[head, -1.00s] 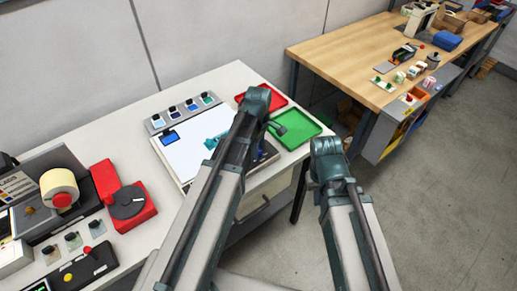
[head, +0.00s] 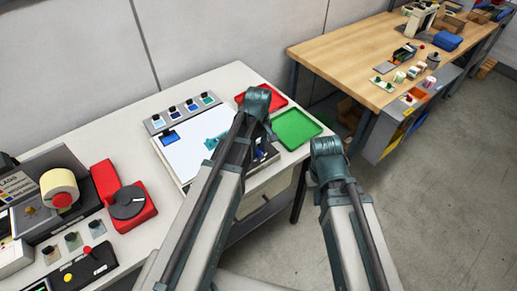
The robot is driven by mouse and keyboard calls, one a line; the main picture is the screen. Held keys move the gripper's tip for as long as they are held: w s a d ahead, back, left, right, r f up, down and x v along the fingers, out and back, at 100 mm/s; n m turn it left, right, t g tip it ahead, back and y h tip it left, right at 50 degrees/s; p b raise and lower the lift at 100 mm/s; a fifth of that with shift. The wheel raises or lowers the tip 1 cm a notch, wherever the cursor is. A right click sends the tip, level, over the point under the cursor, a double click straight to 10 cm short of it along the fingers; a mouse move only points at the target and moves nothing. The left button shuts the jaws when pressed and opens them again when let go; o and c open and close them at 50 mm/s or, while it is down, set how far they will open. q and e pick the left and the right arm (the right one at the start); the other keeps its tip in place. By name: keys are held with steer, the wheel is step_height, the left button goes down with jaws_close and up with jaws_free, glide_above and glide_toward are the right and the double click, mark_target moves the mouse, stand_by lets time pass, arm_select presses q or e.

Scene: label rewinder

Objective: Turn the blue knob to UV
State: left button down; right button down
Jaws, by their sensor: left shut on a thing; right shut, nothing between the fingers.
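The white-topped light box (head: 187,150) sits on the pale bench, with a teal piece (head: 215,141) lying on it. A dark blue part that looks like the blue knob (head: 261,155) shows at its right front corner, partly behind my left arm. My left gripper (head: 270,134) is shut on it as far as I can tell; the wrist hides most of the contact. The UV mark and the knob's pointer cannot be read. My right gripper (head: 325,150) is shut and empty, right of the bench, with its fingers mostly hidden by the wrist.
A red tray (head: 277,102) and an empty green tray (head: 296,129) lie beside the light box. Several small dials (head: 191,105) line its back edge. A red machine with a dark disc (head: 127,203) stands at left. A wooden workbench (head: 340,50) is behind.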

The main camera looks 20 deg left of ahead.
arm_select(q)
steer(key=m, duration=0.4)
steer(key=shift+m, duration=0.3)
steer(key=m, duration=0.4)
steer(key=shift+a+m, duration=0.1)
steer(key=shift+m, duration=0.2)
steer(key=m, duration=0.4)
steer(key=shift+m, duration=0.3)
steer(key=m, duration=0.4)
steer(key=shift+m, duration=0.6)
steer(key=c, duration=0.5)
jaws_free()
